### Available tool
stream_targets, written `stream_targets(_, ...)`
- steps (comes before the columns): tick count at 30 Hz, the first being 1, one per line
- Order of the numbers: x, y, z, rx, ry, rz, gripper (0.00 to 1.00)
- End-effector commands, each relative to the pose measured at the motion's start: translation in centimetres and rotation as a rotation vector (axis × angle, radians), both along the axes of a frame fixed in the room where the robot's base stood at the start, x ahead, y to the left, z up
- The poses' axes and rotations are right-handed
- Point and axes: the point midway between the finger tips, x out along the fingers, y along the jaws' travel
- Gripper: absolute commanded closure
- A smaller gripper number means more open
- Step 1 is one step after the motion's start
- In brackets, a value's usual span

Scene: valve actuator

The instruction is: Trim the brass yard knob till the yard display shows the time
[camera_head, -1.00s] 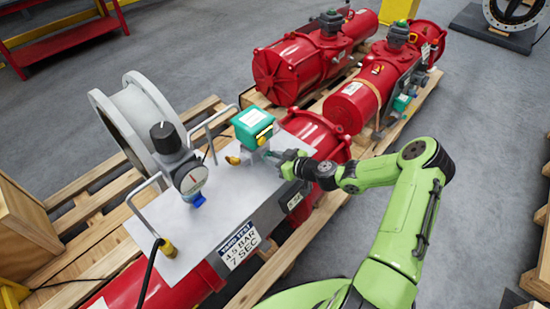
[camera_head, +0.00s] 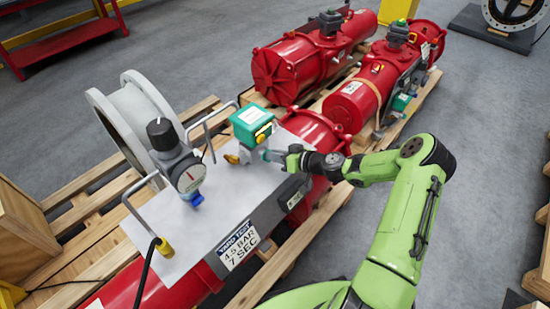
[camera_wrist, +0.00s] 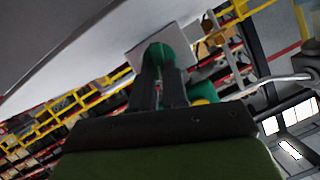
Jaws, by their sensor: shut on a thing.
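The teal box (camera_head: 251,124) with a yellow button stands on the grey panel (camera_head: 165,225). A small brass-yellow piece (camera_head: 232,159) is at its lower left; I cannot tell if it is the yard knob. My gripper (camera_head: 270,155) is just right of the box's base. In the wrist view, my gripper (camera_wrist: 162,62) has its fingers closed around a green part (camera_wrist: 166,50), against a pale plate. The yard display (camera_head: 294,199) on the panel's front edge is dark, with no readable digits. The label (camera_head: 239,245) reads YARD TEST, 4.5 BAR, 7 SEC.
A gauge (camera_head: 188,176) with a black knob on top stands left of the box. Metal handles (camera_head: 212,115) rise from the panel. A grey flanged pipe (camera_head: 130,115) is behind. Red actuators (camera_head: 310,65) lie on a pallet at the back.

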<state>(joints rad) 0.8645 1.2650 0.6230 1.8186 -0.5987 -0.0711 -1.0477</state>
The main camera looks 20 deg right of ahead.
Motion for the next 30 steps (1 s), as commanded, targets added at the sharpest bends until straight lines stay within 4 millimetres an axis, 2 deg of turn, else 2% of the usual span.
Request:
stream_targets(15, 0.45, -0.59, -0.57, 0.351, 0.231, 0.0, 1.0)
stream_targets(30, 0.55, -0.76, -0.62, 0.472, 0.313, -0.001, 1.0)
